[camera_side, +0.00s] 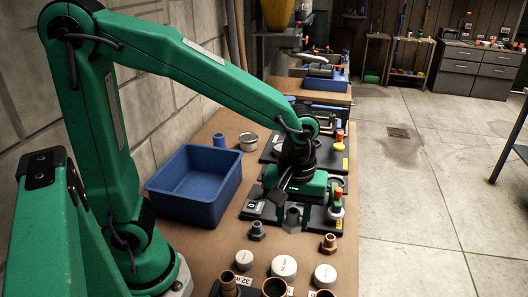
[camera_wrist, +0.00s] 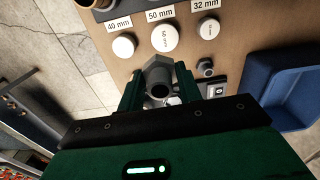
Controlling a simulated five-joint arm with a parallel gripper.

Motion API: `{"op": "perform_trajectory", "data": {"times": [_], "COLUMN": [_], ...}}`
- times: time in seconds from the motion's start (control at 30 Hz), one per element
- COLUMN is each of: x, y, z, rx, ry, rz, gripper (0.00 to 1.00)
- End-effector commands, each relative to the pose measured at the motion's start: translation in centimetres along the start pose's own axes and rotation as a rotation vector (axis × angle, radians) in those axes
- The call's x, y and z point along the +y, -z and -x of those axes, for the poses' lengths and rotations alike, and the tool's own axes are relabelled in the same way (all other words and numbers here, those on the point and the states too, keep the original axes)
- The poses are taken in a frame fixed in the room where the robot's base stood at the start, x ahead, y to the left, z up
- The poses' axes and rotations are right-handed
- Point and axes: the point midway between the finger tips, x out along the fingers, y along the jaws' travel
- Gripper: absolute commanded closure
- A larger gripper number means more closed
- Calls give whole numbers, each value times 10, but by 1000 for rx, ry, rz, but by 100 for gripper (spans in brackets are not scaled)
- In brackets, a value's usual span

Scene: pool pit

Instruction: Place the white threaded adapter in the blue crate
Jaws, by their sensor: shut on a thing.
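My gripper (camera_side: 292,205) is shut on a grey hex-ended fitting (camera_wrist: 157,70), which sits between the two green fingers in the wrist view. The fitting also shows under the gripper in the side view (camera_side: 293,219), at the black board; whether it touches the board I cannot tell. It looks grey rather than white, and its thread is hidden. No other piece is plainly a white threaded adapter. The blue crate (camera_side: 183,209) stands open and empty-looking on the bench, left of my gripper; in the wrist view it is at the right edge (camera_wrist: 260,75).
White round caps (camera_side: 284,266) and brass fittings (camera_side: 328,243) stand at the bench's near end. A small grey fitting (camera_side: 257,231) stands near the crate. A blue cylinder (camera_side: 220,142) and a metal cup (camera_side: 248,141) are behind it. Fixtures with orange tops (camera_side: 338,193) stand to the right.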

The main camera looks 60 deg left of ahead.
Motion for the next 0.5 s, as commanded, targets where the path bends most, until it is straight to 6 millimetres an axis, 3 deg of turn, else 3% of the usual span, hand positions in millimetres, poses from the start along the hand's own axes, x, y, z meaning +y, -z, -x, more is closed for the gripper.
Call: {"op": "perform_trajectory", "data": {"times": [0.5], "x": [-51], "y": [85], "z": [0], "rx": [0], "ry": [-1], "rz": [261], "gripper": [88]}}
